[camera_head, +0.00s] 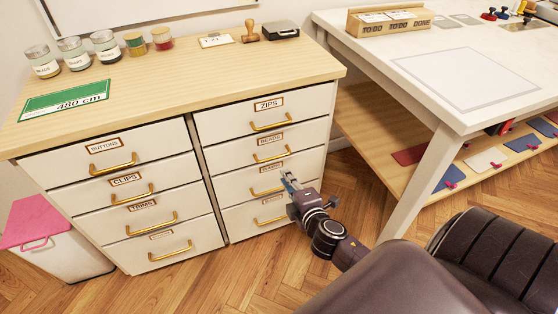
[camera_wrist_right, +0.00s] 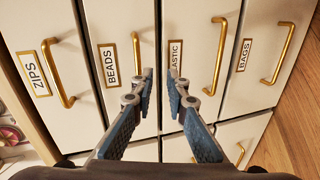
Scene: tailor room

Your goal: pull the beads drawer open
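The beads drawer (camera_head: 237,158) is the second one down in the right column of the cabinet, and it is shut flush. Its gold handle (camera_head: 272,155) is below the BEADS label. In the right wrist view the beads drawer (camera_wrist_right: 97,22) shows with its handle (camera_wrist_right: 136,50), partly behind one finger. My right gripper (camera_head: 288,178) is in front of the right column, at about the elastic drawer's height. In its wrist view the two fingers (camera_wrist_right: 161,80) are apart with nothing between them, over the strip between the beads handle and the elastic label. My left gripper is out of view.
The zips drawer (camera_head: 222,124) is above; the elastic drawer (camera_wrist_right: 202,22) and bags drawer (camera_wrist_right: 262,18) are below. All look shut. Jars stand on the cabinet top (camera_head: 185,92).

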